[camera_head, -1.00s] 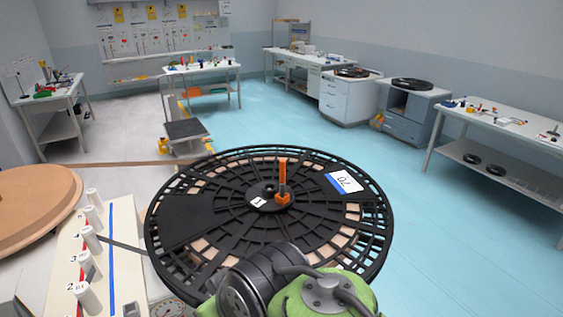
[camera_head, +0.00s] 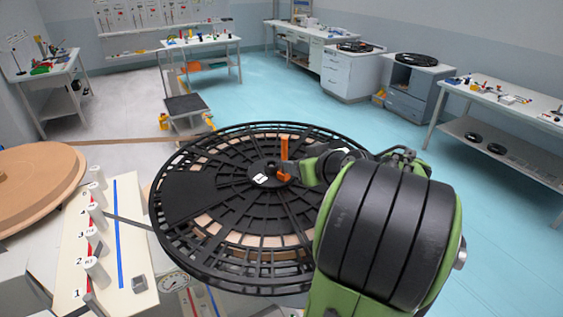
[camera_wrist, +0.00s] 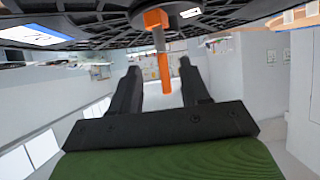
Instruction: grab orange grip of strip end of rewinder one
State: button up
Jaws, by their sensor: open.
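An orange upright grip (camera_head: 284,148) stands near the hub of the large black spoked reel (camera_head: 205,195). In the wrist view, which is upside down, the orange grip (camera_wrist: 165,74) hangs from a grey shaft and an orange block. My gripper (camera_wrist: 160,66) is open, with one black finger on each side of the grip and a visible gap to both. I cannot tell exactly how deep the grip sits between the fingers. In the head view my arm comes in from the right and its hand end is beside the grip; the fingers are hard to make out there.
A brown wooden disc (camera_head: 40,172) with a strip running from it is at the left. A numbered panel with white rollers (camera_head: 97,270) stands in front left, close to the reel. Worktables (camera_head: 500,110) line the walls. The blue floor (camera_head: 300,90) behind the reel is open.

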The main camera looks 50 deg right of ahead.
aim_at(284, 159)
jog(key=p+x, duration=0.1)
jog(key=x, duration=0.8)
jog(key=shift+w, duration=0.1)
jog(key=shift+a, duration=0.1)
jog(key=shift+c, duration=1)
grip_shut()
